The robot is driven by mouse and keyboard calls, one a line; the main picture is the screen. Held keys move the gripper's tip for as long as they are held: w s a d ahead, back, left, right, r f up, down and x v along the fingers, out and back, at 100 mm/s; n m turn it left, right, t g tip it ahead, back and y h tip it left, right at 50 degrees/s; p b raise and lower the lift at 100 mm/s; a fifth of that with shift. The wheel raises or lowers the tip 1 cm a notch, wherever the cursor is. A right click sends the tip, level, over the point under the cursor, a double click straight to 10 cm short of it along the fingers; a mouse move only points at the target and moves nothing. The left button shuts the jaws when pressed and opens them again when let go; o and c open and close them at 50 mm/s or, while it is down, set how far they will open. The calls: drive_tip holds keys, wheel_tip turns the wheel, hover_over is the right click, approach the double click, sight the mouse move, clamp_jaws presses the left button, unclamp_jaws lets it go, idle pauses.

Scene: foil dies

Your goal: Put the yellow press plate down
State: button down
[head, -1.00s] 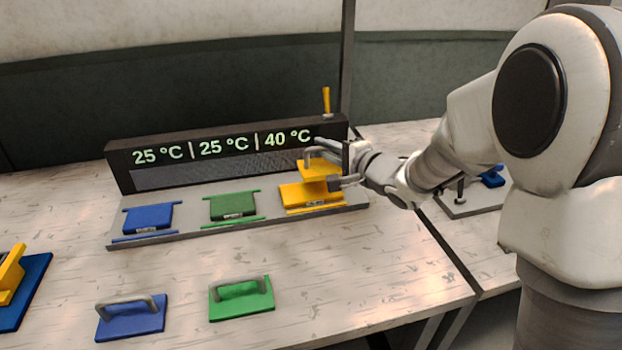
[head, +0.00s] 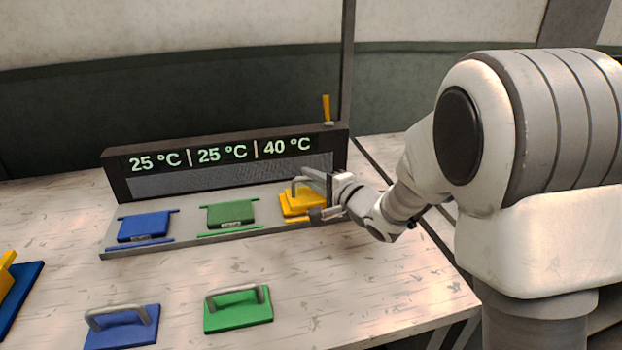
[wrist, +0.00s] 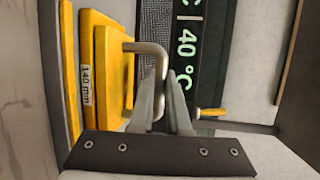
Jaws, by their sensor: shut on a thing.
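The yellow press plate (wrist: 113,75) has a grey bar handle. My gripper (wrist: 166,88) is shut on that handle in the wrist view. In the head view the yellow press plate (head: 293,202) sits at or just above the yellow die (head: 303,217) at the right end of the grey base strip. In the wrist view the plate lies alongside the yellow die (wrist: 86,100), which carries a "140 mm" label. I cannot tell whether the two touch. My gripper (head: 318,195) comes in from the right and hides part of both.
A display (head: 225,155) reading 25, 25 and 40 °C stands behind the dies. Blue (head: 144,226) and green (head: 231,214) dies share the strip. Blue (head: 122,328) and green (head: 238,309) press plates lie in front. A yellow lever (head: 326,108) rises behind the display. The front right table is clear.

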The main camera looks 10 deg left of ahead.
drive_tip(key=c, duration=0.9)
unclamp_jaws()
drive_tip(key=shift+f, duration=0.1)
